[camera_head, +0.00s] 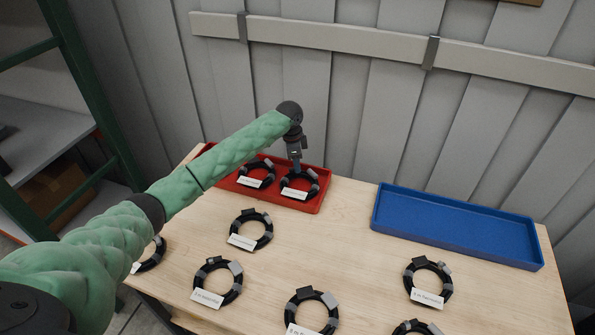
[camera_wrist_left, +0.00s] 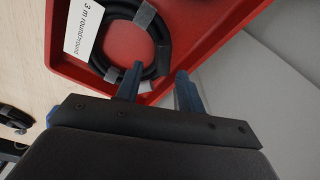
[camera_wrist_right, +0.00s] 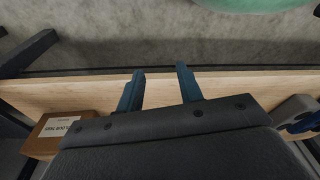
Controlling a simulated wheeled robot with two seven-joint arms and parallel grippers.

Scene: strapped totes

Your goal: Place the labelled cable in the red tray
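The red tray (camera_head: 318,201) stands at the back left of the wooden table. Two coiled black cables with white labels lie in it, a left one (camera_head: 257,172) and a right one (camera_head: 299,184). My right gripper (camera_wrist_right: 160,72) is open and empty by the table edge, outside the head view.
Several labelled coils lie on the table, including one near the middle (camera_head: 250,229) and one at the right (camera_head: 428,280). An empty blue tray (camera_head: 455,224) stands at the back right. A grey wall is behind. A cardboard box (camera_wrist_right: 58,130) shows below table level.

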